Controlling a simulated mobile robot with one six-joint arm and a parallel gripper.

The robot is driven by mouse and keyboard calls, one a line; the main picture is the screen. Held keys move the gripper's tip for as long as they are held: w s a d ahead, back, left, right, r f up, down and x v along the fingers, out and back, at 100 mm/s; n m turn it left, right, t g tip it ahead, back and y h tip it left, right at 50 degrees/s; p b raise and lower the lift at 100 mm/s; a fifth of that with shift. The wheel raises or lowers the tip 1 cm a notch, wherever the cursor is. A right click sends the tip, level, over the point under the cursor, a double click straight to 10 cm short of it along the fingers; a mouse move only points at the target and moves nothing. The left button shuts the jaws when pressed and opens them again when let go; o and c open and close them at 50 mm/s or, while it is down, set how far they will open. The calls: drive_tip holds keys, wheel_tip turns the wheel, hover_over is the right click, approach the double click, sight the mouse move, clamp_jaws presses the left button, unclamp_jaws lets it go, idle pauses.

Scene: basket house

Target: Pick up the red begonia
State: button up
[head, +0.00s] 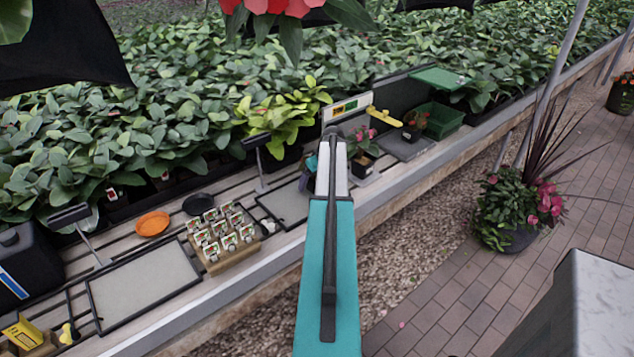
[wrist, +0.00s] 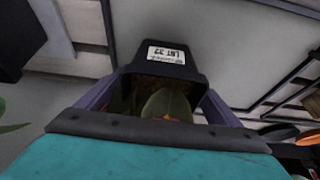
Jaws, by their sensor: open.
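In the wrist view, the two purple fingers of my gripper (wrist: 160,88) stand open on either side of a dark pot (wrist: 133,62) with a white label. A green leaf (wrist: 166,104) and small red-orange bits show inside its rim; this may be the red begonia, but most of the plant is hidden by my gripper. In the head view my arm covers this pot; only a bit of purple finger (head: 307,171) shows. Whether the fingers touch the pot, I cannot tell.
A pink-flowered potted plant (head: 362,147) stands just right of my arm. A red-flowered pot (head: 413,124) sits further right by a green crate (head: 437,119). Red blooms (head: 270,6) hang overhead.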

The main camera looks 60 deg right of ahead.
drive_tip(key=shift+c, duration=0.3)
drive_tip(key=c, duration=1.2)
drive_tip(key=shift+c, duration=0.2)
drive_tip(key=shift+r, duration=0.15)
drive_tip(key=shift+r+b, duration=0.5)
drive_tip(key=shift+r, duration=1.2)
drive_tip(key=s+d+b, duration=0.1)
drive_tip(key=s, duration=0.4)
drive_tip(key=s+d+r+b, duration=0.1)
drive_tip(key=s+d, duration=0.1)
drive_tip(key=s, duration=0.3)
drive_tip(key=s+d+b, duration=0.1)
drive_tip(key=s+d, duration=0.1)
drive_tip(key=s, duration=0.3)
drive_tip(key=shift+s+r, duration=0.15)
drive_tip(key=shift+r, duration=0.05)
drive_tip(key=shift+a, duration=0.1)
